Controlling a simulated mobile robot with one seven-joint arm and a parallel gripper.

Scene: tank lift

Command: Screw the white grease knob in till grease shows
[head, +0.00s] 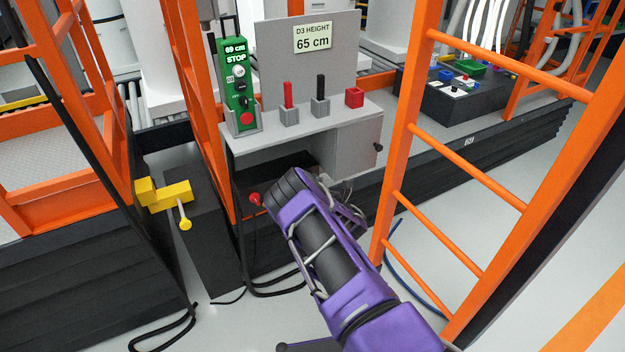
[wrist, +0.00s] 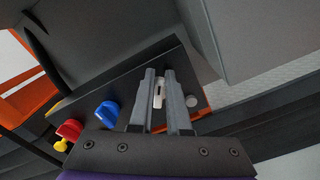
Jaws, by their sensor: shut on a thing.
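The white grease knob (wrist: 158,95) shows in the wrist view as a small white piece between the two grey fingers of my gripper (wrist: 160,88). My gripper is shut on it, with a finger on each side. The knob stands at a dark box or shelf, and the fingers hide part of it. In the head view my purple and black arm covers the gripper and the knob. I see no grease that I can make out.
A grey bench (head: 300,130) with levers overhangs the spot. An orange ladder (head: 440,150) stands close at right.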

